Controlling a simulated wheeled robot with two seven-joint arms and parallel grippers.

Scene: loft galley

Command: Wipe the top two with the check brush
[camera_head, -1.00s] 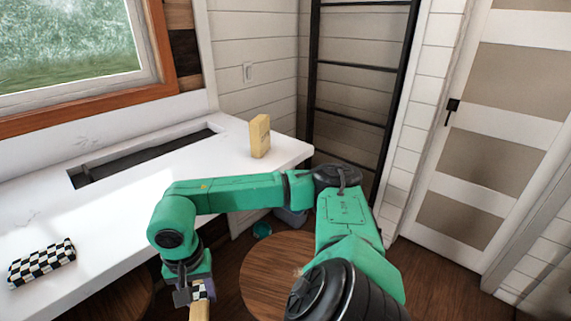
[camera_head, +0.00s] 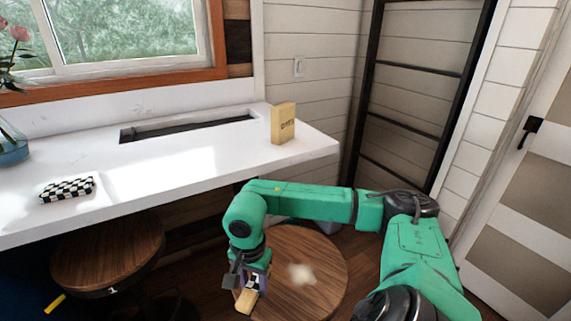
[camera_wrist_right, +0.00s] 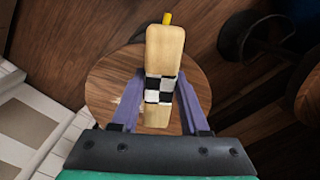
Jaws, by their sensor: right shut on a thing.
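The check brush, a pale wooden block with a black-and-white check band, shows in the head view (camera_head: 246,299) and in the right wrist view (camera_wrist_right: 164,50). My right gripper (camera_head: 250,284) is shut on it at the check band, as the right wrist view (camera_wrist_right: 161,100) also shows. A round wooden stool top (camera_head: 325,268) lies beneath and beside the brush, with a pale smudge (camera_head: 301,274) on it. I cannot tell whether the brush touches the top. Another round wooden top (camera_head: 105,250), marked 1 on its edge, stands to the left. My left gripper is not in view.
A white counter (camera_head: 200,170) runs along the window wall above the stools. On it are a black-and-white check item (camera_head: 68,190), a yellow box (camera_head: 283,123) and a blue vase (camera_head: 12,148). A dark ladder (camera_head: 400,100) stands behind. A yellow strip (camera_head: 55,303) shows low at the left.

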